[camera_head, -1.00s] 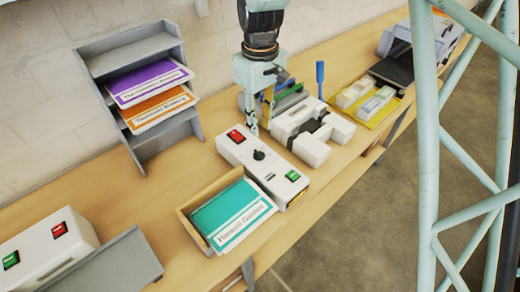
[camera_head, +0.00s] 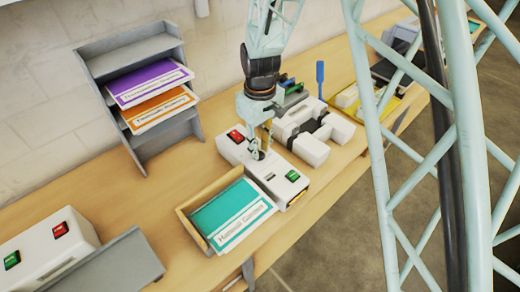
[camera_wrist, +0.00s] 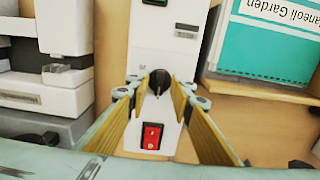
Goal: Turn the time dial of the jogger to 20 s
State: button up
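The jogger (camera_head: 268,174) is a white box on the bench with a red switch (camera_head: 236,135) at its back end and a green switch (camera_head: 292,176) at its front end. Its black time dial (camera_wrist: 158,81) shows in the wrist view, with a pale pointer mark toward the red switch; the scale is too small to read. My gripper (camera_head: 261,154) is over the jogger, pointing down. In the wrist view its yellow-padded fingers (camera_wrist: 158,88) are open, one on each side of the dial, with a gap visible. The head view mostly hides the dial behind the fingers.
A wooden tray (camera_head: 184,219) with teal booklets stands beside the jogger on the left. A white machine (camera_head: 312,148) stands close on the right. A grey shelf (camera_head: 132,75) with purple and orange booklets is behind left. Bare bench lies between shelf and tray.

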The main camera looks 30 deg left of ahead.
jog(key=shift+f, duration=0.5)
jog(key=shift+c, duration=0.7)
grip_shut()
